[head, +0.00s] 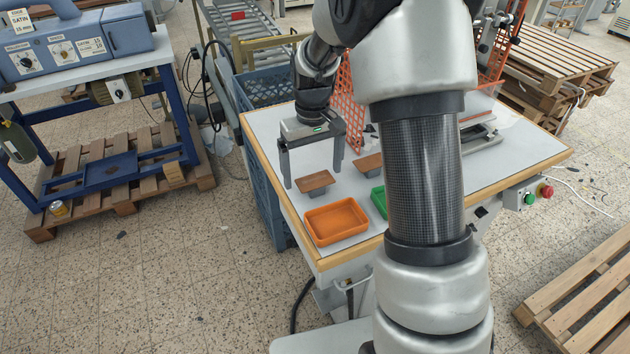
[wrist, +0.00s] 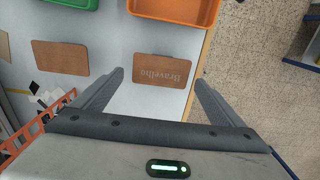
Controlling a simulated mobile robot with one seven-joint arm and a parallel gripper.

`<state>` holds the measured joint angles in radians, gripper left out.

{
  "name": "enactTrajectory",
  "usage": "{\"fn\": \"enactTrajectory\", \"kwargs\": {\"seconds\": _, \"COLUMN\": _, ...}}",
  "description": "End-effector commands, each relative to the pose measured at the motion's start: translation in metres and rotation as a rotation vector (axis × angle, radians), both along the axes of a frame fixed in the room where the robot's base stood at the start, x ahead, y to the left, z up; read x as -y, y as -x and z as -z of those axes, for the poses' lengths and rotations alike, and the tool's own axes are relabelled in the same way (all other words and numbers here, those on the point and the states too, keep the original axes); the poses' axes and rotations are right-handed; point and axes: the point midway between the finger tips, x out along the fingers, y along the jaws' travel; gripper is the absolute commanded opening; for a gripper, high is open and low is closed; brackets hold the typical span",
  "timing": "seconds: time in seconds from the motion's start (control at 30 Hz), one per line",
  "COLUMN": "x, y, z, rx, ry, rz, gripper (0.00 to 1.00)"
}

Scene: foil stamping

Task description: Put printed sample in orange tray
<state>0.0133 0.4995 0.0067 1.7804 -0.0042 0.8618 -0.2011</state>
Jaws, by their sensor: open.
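A plain brown piece (wrist: 60,57) lies beside the printed one. A green tray (head: 378,201) stands right of the orange tray, partly hidden by my arm. An orange mesh guard (head: 349,115) stands behind on the white table (head: 300,245).

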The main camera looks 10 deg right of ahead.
Motion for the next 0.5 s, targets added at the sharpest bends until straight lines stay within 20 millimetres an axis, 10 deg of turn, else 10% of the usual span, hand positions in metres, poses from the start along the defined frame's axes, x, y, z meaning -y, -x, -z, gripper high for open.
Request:
{"fn": "enactTrajectory", "kwargs": {"seconds": 0.13, "x": 0.0, "y": 0.0, "z": -0.0001, "rx": 0.0, "ry": 0.0, "rz": 0.0, "gripper": 0.89}}
{"fn": "enactTrajectory", "kwargs": {"seconds": 0.37, "x": 0.0, "y": 0.0, "z": -0.0002, "rx": 0.0, "ry": 0.0, "rz": 0.0, "gripper": 0.5}}
{"fn": "enactTrajectory", "kwargs": {"seconds": 0.5, "x": 0.0, "y": 0.0, "z": -0.0002, "rx": 0.0, "ry": 0.0, "rz": 0.0, "gripper": 0.49}}
